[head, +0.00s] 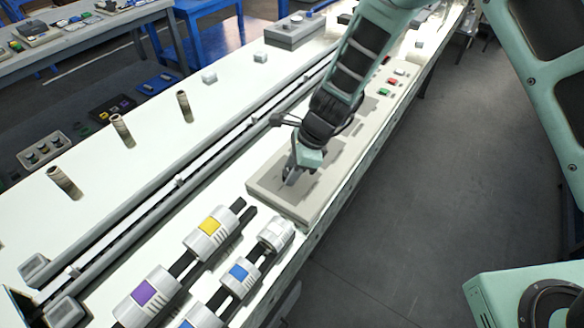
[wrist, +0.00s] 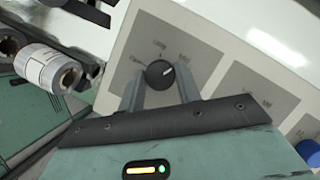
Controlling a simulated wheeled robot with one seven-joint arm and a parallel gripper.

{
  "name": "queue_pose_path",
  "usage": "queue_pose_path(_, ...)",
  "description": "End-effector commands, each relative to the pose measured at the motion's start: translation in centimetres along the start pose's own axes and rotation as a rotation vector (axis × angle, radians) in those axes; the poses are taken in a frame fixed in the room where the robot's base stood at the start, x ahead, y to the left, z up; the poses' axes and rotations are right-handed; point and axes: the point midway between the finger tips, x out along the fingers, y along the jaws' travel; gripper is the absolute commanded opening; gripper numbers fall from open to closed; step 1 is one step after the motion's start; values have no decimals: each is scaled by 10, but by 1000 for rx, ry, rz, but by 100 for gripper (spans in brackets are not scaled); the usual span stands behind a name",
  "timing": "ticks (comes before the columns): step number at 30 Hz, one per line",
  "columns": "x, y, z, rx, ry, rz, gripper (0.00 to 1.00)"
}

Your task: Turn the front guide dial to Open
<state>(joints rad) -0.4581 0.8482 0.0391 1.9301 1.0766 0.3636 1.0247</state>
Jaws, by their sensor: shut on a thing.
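The dial (wrist: 160,73) is a round black knob on a grey label plate in the wrist view. Its white mark points to the right and slightly up, roughly toward a label on the right. Small blurred words surround it; the one at the left seems to read Open. My gripper (wrist: 161,84) is shut on the dial, with one grey finger at each side. In the head view my gripper (head: 291,176) reaches down to the pale control box (head: 275,203), and the dial is hidden there.
Another label plate (wrist: 237,98) lies right of the dial, and a blue knob (wrist: 309,152) is at the right edge. Red and green buttons (head: 388,88) lie beyond my arm.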

Motion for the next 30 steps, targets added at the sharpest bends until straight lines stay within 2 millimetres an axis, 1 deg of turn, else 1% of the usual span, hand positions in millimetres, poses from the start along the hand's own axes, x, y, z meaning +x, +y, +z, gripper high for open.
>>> queue_pose_path(5,-2,-1,1,-61,0,25,11)
queue_pose_path(11,-3,-2,1,-193,-1,79,11)
queue_pose_path(30,1,-5,2,-753,0,310,11)
